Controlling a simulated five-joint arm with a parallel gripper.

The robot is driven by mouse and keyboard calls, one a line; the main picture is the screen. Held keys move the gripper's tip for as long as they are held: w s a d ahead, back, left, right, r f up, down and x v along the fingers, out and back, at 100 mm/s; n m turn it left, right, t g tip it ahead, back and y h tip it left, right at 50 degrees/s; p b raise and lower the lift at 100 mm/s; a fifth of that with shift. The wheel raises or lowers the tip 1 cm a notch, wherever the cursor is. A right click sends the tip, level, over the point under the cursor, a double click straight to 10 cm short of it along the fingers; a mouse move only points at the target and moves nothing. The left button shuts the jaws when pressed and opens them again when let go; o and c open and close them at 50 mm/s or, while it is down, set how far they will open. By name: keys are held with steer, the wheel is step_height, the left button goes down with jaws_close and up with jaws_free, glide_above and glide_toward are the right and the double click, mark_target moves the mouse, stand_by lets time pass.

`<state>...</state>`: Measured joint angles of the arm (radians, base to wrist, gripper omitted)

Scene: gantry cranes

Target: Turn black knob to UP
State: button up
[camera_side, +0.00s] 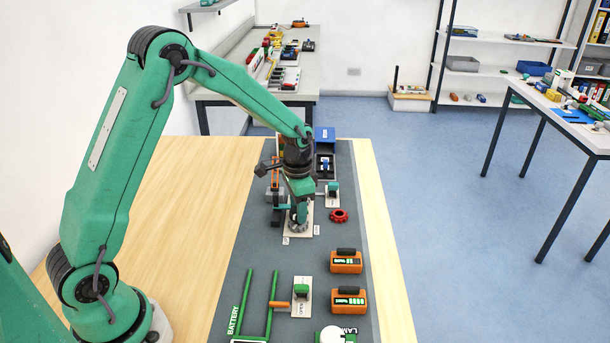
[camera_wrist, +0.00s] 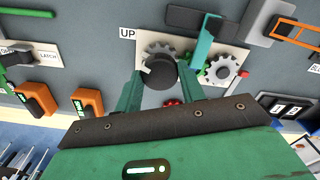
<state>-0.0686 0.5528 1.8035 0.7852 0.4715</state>
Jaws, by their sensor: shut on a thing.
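The black knob (camera_wrist: 160,74) sits on a pale plate (camera_wrist: 143,14) in the wrist view, in front of a grey toothed gear (camera_wrist: 160,48). A small white pointer (camera_wrist: 146,69) shows at the knob's left side. The printed UP label (camera_wrist: 127,33) is at the plate's upper left corner. My gripper (camera_wrist: 160,88) is shut on the knob, with one green finger on each side. In the side view my gripper (camera_side: 298,222) points down at the plate and hides most of the knob.
A second gear (camera_wrist: 221,71) and a teal bar (camera_wrist: 205,42) are close on the right in the wrist view. A green-railed battery bay (camera_side: 247,301) is at the front of the grey mat.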

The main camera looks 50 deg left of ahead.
steer(key=shift+r+m, duration=0.1)
steer(key=shift+m, duration=0.5)
steer(key=o, duration=1)
steer(key=shift+c, duration=0.2)
steer(key=shift+r, duration=3.85)
